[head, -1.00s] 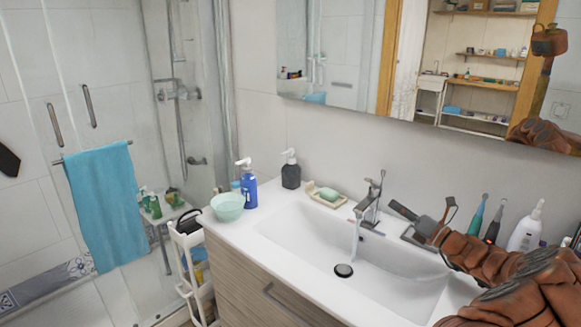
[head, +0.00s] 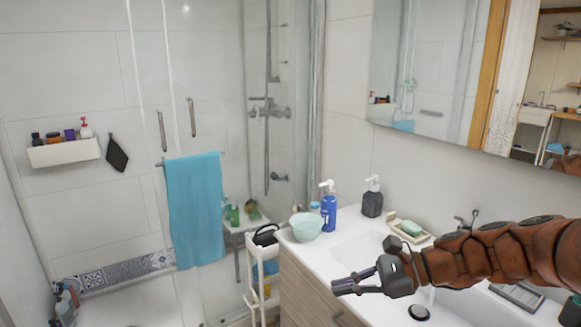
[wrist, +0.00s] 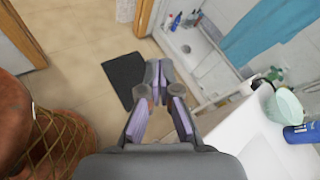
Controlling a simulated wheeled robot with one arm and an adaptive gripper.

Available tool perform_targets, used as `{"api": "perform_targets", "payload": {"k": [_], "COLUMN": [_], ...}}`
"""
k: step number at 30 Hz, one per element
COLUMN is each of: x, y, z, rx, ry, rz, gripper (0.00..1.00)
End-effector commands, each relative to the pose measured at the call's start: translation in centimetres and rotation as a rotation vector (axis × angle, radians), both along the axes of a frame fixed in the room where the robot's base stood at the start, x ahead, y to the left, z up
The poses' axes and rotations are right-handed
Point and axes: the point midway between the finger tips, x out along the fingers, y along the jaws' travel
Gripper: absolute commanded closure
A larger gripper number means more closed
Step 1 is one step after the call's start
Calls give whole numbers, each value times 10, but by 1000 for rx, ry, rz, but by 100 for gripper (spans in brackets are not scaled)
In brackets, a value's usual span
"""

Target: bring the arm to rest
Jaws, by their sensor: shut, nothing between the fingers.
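My gripper (head: 342,287) is held above the front part of the washbasin counter in the head view, at the end of my brown arm, pointing left. Its fingers are together and empty. In the wrist view my gripper (wrist: 157,75) points out over the floor, with a dark mat (wrist: 124,78) beyond the fingertips. It touches nothing that I can see. My arm hides part of the basin and most of the tap (head: 466,219).
The counter (head: 293,246) bears a mint bowl (head: 306,227), a blue pump bottle (head: 329,213), a dark dispenser (head: 372,203) and a soap dish (head: 424,238). A white cart (head: 253,300) stands left of the cabinet. A blue towel (head: 196,210) hangs on the shower door. Open floor shows beyond the gripper.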

Motion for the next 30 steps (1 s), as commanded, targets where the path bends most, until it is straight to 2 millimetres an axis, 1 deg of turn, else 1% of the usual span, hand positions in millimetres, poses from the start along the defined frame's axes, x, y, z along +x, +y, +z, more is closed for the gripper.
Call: {"api": "perform_targets", "payload": {"k": [1, 4, 7, 9, 11, 15, 17, 21, 27, 30], "x": [-19, -53, -88, -110, -129, -170, -185, -220, -255, -265], "y": [13, 28, 36, 37, 35, 23, 15, -11, -51, -66], "z": [-5, -16, -29, -39, -46, -63, -70, -83, -92, -95], "rx": [-61, -176, -286, -361, -426, -568, -625, -755, -904, -946], "ry": [-35, -110, -178, -225, -266, -348, -381, -446, -510, -521], "rz": [69, 195, 325, 416, 492, 673, 749, 927, 1141, 1213], "gripper": [100, 100, 100, 100, 100, 100, 100, 100, 100, 100]}}
